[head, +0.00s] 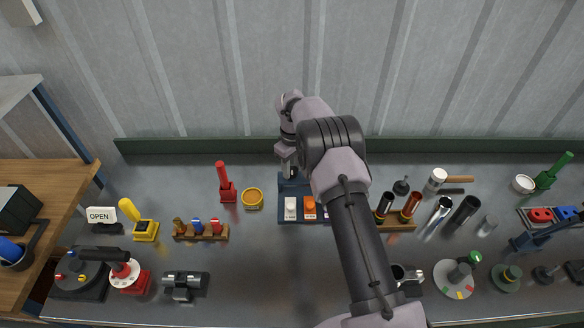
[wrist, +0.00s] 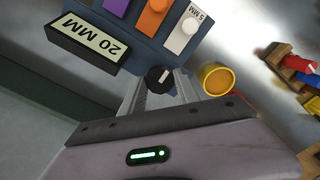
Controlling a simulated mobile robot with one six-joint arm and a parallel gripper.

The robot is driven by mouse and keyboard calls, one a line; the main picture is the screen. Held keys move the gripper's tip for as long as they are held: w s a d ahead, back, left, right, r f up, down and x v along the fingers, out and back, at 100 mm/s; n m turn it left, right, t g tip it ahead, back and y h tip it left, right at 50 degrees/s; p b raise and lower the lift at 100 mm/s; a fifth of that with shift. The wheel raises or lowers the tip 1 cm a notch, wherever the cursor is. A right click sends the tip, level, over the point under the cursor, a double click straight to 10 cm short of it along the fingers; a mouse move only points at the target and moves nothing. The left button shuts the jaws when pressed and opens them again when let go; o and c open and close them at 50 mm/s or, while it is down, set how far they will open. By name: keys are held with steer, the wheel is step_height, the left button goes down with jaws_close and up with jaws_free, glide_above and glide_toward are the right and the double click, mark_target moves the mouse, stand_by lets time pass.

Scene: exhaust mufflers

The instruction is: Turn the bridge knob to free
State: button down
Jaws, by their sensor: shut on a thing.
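A small round black knob (wrist: 158,79) with a white pointer mark shows in the wrist view, at the edge of a blue panel (wrist: 135,45). My gripper (wrist: 160,84) has a finger on either side of the knob and is shut on it. Any setting labels around the knob cannot be read. In the head view my gripper (head: 288,172) reaches down at the back of the blue panel (head: 284,219); the knob is hidden there.
The panel carries a "20 MM" display (wrist: 89,44) and white (head: 290,207), orange (head: 310,207) and purple sliders. A yellow round container (head: 252,198) and a red tool in a stand (head: 226,189) are close on the left.

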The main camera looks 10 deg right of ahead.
mark_target(292, 170)
steer(key=shift+r, duration=0.1)
steer(key=c, duration=0.9)
jaws_free()
step_height(292, 170, up, 17)
steer(key=p, duration=0.3)
steer(key=shift+r, duration=0.15)
steer(key=s+a+r+m+t+b, duration=0.1)
steer(key=s+r+m+b, duration=0.1)
steer(key=s+r+b, duration=0.3)
steer(key=s+r+m+t+y+b, duration=0.1)
steer(key=s+m+b, duration=0.15)
steer(key=s, duration=0.55)
steer(key=s+a+r+m+t+b, duration=0.1)
steer(key=s+r+b, duration=0.25)
steer(key=s, duration=0.25)
steer(key=s+f+m+t+b, duration=0.1)
steer(key=s+f+m+b, duration=0.1)
steer(key=s, duration=0.5)
steer(key=s+a+f+m+t+b, duration=0.1)
steer(key=s+f+m+b, duration=0.1)
steer(key=s+f, duration=0.3)
steer(key=s+f+m+y+b, duration=0.1)
steer(key=s+f+m+b, duration=0.1)
steer(key=s, duration=0.7)
step_height(292, 170, down, 2)
steer(key=shift+a+f+t+b, duration=0.2)
steer(key=shift+a+t+b, duration=0.2)
steer(key=shift+b, duration=0.4)
